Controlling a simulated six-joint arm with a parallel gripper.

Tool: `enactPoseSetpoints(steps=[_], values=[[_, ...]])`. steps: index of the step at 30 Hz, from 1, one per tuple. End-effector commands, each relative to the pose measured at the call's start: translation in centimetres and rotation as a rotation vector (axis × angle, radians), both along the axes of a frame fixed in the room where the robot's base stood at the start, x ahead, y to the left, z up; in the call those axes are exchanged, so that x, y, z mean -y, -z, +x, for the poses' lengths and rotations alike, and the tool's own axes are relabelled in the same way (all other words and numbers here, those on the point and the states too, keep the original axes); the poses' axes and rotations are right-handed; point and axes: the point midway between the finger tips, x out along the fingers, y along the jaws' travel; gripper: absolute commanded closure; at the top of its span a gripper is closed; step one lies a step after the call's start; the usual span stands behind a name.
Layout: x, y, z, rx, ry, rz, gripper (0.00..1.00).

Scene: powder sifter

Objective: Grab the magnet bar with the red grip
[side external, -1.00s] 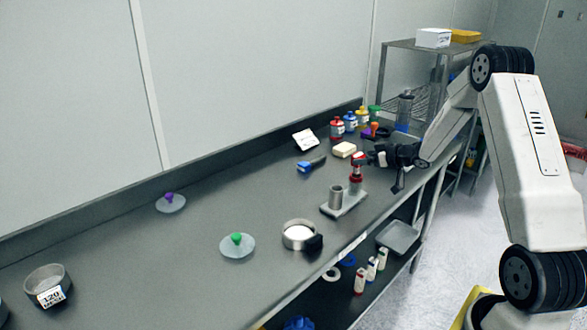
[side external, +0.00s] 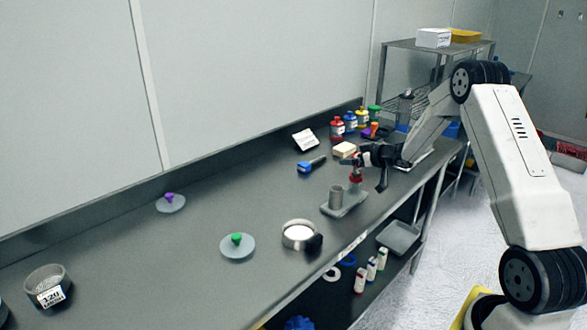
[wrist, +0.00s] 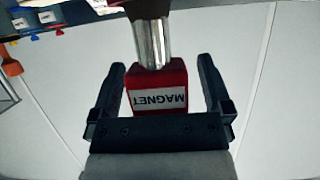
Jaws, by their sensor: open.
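The magnet bar has a red block grip (wrist: 157,88) labelled MAGNET and a shiny metal rod (wrist: 151,42). In the wrist view the grip sits between the two dark fingers of my gripper (wrist: 160,68), with a gap showing on each side. My gripper is open.
A cream block (side external: 344,149), a blue-ended tool (side external: 306,167) and several coloured bottles (side external: 337,127) are behind my gripper. A bowl of white powder (side external: 299,233) and a green-knobbed lid (side external: 237,245) are nearer. The left bench (side external: 120,265) has free room.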

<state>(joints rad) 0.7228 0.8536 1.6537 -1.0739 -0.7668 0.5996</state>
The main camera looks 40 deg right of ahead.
Motion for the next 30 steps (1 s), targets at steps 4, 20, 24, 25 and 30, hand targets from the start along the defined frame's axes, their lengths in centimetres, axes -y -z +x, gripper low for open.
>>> enactPoseSetpoints(steps=[4, 20, 24, 25, 30], values=[[0.00, -0.02, -0.01, 0.000, 0.000, 0.000, 0.00], [0.01, -0.02, -0.03, 0.000, 0.000, -0.001, 1.00], [0.03, -0.13, 0.01, 0.002, 0.000, -0.001, 1.00], [0.03, -0.13, 0.01, 0.002, 0.000, -0.001, 1.00], [0.04, -0.29, 0.01, 0.003, 0.000, -0.001, 1.00]])
